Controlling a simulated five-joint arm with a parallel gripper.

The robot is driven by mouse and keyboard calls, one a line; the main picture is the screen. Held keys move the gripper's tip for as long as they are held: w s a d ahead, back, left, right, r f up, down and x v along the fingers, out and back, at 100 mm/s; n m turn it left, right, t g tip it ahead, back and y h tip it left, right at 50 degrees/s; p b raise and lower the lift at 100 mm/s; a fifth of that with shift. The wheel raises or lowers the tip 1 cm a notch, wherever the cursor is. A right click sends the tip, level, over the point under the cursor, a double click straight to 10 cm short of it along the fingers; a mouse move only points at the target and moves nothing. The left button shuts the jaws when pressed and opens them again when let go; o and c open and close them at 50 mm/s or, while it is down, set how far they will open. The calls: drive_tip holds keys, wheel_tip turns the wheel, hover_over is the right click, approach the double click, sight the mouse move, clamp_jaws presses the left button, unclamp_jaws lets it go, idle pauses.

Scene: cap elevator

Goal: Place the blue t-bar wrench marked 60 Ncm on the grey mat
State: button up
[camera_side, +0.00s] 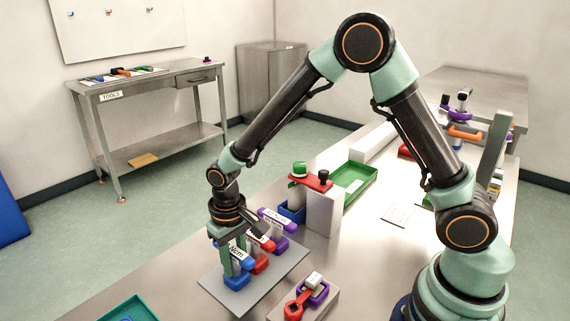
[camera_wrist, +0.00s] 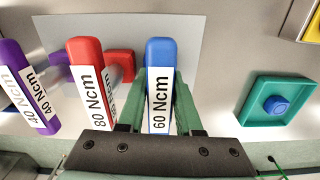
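The blue t-bar wrench marked 60 Ncm (camera_wrist: 161,85) stands upright, its blue foot (camera_side: 236,282) on the grey mat (camera_side: 213,285) near the front edge. In the side view my gripper (camera_side: 234,270) points down around its stem, below the handle. In the wrist view the fingers of my gripper (camera_wrist: 161,100) lie on either side of the blue handle. The handle hides the fingertips and stem, so I cannot tell whether they touch. A red wrench marked 80 Ncm (camera_wrist: 88,85) and a purple one marked 40 Ncm (camera_wrist: 27,85) stand to its left in the wrist view.
A teal tray (camera_side: 128,309) is at the front left. A grey block with a purple socket and a red tool (camera_side: 298,303) stands close to the mat's right. A grey stand with a red plate (camera_side: 313,181) and a green tray (camera_side: 354,184) are behind.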

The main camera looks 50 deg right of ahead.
drive_tip(key=o, duration=0.3)
drive_tip(key=shift+r, duration=0.15)
wheel_tip(320, 180, up, 11)
drive_tip(key=shift+f, duration=0.1)
drive_tip(key=shift+r, duration=0.65)
drive_tip(key=shift+s+d+r+n+t, duration=0.15)
drive_tip(key=shift+s+d+r+t, duration=0.8)
drive_tip(key=shift+s+d+r, duration=0.75)
drive_tip(key=shift+s+d+r+n+t, duration=0.1)
drive_tip(key=shift+s+d+r+t, duration=0.95)
drive_tip(key=shift+s+d, duration=1.05)
drive_tip(key=shift+s+d+r+n+t, duration=0.15)
drive_tip(key=shift+s+d+r+t, duration=0.65)
drive_tip(key=shift+s+d+r, duration=1.2)
drive_tip(key=shift+w+d+f, duration=0.35)
drive_tip(key=shift+w+d, duration=0.1)
drive_tip(key=shift+w, duration=0.15)
